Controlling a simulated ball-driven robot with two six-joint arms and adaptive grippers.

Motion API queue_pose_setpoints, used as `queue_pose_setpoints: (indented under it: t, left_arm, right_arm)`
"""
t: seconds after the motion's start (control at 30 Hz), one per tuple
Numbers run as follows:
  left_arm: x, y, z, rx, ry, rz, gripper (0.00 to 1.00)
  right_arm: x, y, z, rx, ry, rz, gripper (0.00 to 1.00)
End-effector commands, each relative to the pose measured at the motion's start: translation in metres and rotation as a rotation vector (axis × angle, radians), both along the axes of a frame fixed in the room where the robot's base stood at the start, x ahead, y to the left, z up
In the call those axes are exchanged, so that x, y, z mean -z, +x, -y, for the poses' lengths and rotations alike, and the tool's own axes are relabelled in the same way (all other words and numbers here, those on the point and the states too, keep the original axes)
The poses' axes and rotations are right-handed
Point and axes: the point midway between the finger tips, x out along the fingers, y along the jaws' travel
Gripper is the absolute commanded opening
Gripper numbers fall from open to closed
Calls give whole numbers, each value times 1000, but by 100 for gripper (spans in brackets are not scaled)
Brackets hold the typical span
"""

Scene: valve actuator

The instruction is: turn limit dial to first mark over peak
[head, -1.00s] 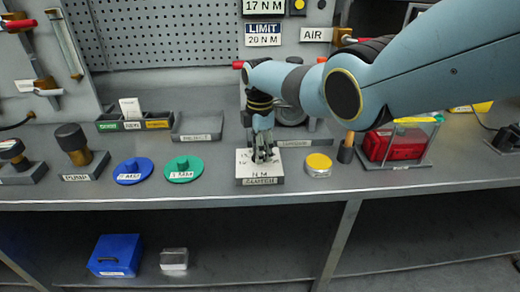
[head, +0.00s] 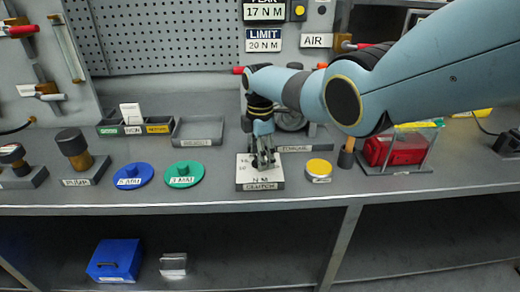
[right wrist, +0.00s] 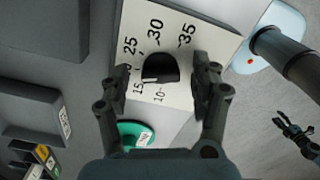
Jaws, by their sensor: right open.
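The limit dial is a dark round knob (right wrist: 160,67) on a pale plate labelled CLUTCH (head: 260,172) at the bench front. In the right wrist view, numbers including 10, 15, 25, 30 and 35 surround it. A light pointer line on the knob faces the lower left, near the 15 side; its exact mark is unclear. My right gripper (head: 264,163) is over the plate; in its wrist view the open fingers (right wrist: 160,88) stand either side of the knob, apart from it. Signs read 17 N M (head: 264,12) and LIMIT 20 N M (head: 264,40). My left gripper (right wrist: 293,130) shows small at lower right.
A green disc (head: 184,174) and a blue disc (head: 132,176) lie left of the plate. A yellow-topped tin (head: 319,168) and a wood-and-black tool (head: 347,154) stand to its right, then a red box (head: 400,149). An empty grey tray (head: 198,131) sits behind.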

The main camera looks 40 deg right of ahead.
Motion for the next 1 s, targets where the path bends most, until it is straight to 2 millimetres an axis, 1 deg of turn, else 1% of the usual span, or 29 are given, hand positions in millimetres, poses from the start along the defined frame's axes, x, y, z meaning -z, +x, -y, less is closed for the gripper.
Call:
queue_pose_setpoints:
  t: [0.17,0.23,0.5,0.63,0.8,1.0]
  left_arm:
    - [0,0,0,0,0,0,46]
    - [0,0,0,0,0,0,46]
    - [0,1,1,0,-1,1,46]
    - [0,1,1,0,-1,1,46]
    - [0,1,1,0,-1,1,46]
    - [0,1,1,0,-1,1,46]
  right_arm:
    - [-13,1,0,0,-1,3,63]
    - [-23,1,0,-1,-1,4,63]
    - [-85,1,1,0,-2,5,63]
    - [-106,1,0,0,-1,4,63]
    - [-119,1,0,0,0,2,63]
    - [-120,0,0,0,0,1,63]
